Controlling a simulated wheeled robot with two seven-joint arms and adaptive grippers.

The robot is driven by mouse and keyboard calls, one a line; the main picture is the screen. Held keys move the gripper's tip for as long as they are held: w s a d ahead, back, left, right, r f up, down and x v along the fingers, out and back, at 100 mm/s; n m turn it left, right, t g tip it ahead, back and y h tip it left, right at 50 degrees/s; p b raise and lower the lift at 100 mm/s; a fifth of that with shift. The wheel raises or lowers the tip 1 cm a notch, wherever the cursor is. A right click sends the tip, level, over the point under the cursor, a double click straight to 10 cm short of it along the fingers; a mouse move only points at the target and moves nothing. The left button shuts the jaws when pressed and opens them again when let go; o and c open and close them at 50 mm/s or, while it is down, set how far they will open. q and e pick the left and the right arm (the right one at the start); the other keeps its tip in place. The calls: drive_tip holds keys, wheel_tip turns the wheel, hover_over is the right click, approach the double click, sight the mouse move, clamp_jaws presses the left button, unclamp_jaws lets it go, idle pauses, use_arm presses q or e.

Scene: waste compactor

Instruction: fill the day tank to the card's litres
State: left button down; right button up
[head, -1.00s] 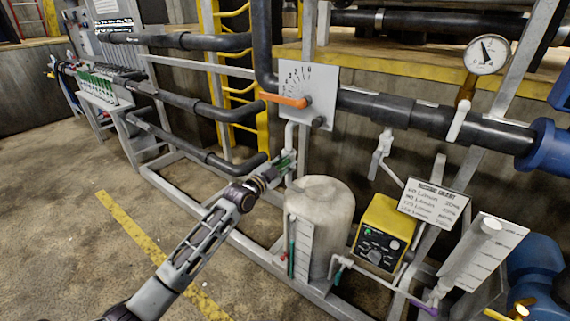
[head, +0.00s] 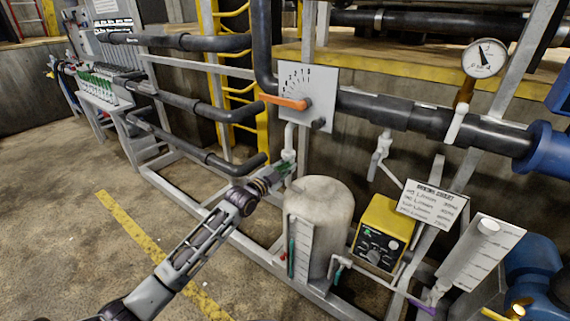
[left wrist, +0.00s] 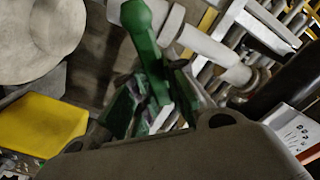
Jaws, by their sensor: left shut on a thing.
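The day tank looks to be the grey upright cylinder (head: 323,205) with a domed top, right of my left arm in the head view. A white scale strip (head: 302,248) stands on its front; its level is too small to read. A white card (head: 433,204) with printed lines stands to the right; its figures are blurred. My left gripper (head: 280,174) is at the white valve pipe (head: 289,156) behind the tank's left shoulder. It is shut on a green valve handle, which shows between the fingers in the left wrist view (left wrist: 145,45).
An orange lever (head: 285,102) lies over a marked dial plate (head: 318,85) above. A yellow control box (head: 382,235) and a second scale board (head: 483,252) stand right of the tank. Black pipes run behind. Floor is clear at left.

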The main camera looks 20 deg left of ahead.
use_arm(q)
drive_tip(key=shift+s+d+f+m+p, duration=0.1)
drive_tip(key=shift+d+f+m+p, duration=0.35)
drive_tip(key=shift+m, duration=1)
drive_tip(key=shift+s+d+f+m+p, duration=0.1)
drive_tip(key=shift+f+m+p, duration=0.4)
drive_tip(key=shift+f+m, duration=0.7)
drive_tip(key=shift+s+d+f+m+p, duration=0.1)
drive_tip(key=shift+d+f+m+p, duration=0.3)
drive_tip(key=shift+m, duration=1.25)
use_arm(e)
wheel_tip(320, 180, down, 9)
drive_tip(key=s+d, duration=0.1)
drive_tip(key=d, duration=0.1)
drive_tip(key=shift+s+d+t, duration=0.15)
drive_tip(key=shift+t, duration=0.15)
use_arm(q)
drive_tip(key=shift+a+f, duration=0.15)
drive_tip(key=shift+a, duration=0.05)
drive_tip(key=c, duration=1.4)
unclamp_jaws()
drive_tip(key=shift+v, duration=5.95)
